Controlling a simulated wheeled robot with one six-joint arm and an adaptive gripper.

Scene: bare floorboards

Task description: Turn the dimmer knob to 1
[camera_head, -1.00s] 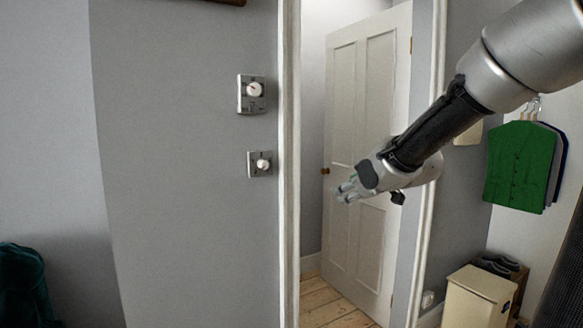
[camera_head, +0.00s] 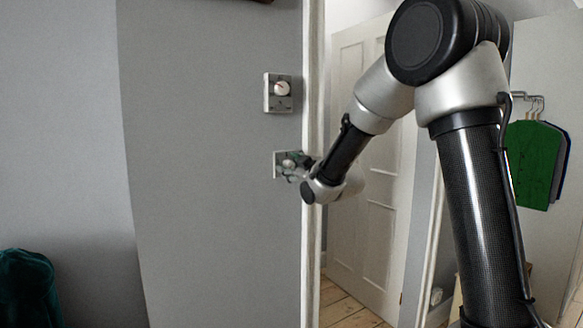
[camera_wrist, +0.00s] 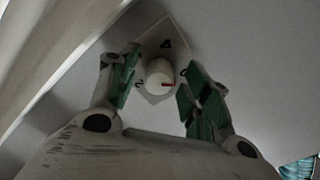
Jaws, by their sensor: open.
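The dimmer knob (camera_wrist: 158,73) is a white round knob with a red mark, on a light diamond-looking plate (camera_wrist: 163,29) in the wrist view. The red mark points to the right in that view. A dark "2" shows left of the knob, and another dark character above it is hard to read. In the head view the plate (camera_head: 278,156) is the lower one on the grey wall. My gripper (camera_wrist: 160,78) is open, with one green-padded finger on each side of the knob; I cannot tell if they touch it. It also shows at the plate in the head view (camera_head: 290,168).
A second plate with a white dial (camera_head: 282,89) is on the wall above. A white door frame (camera_head: 312,235) stands just right of the plates, with a white door (camera_head: 375,225) beyond. Green clothes (camera_head: 533,160) hang at the right. A dark teal object (camera_head: 25,290) is at the lower left.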

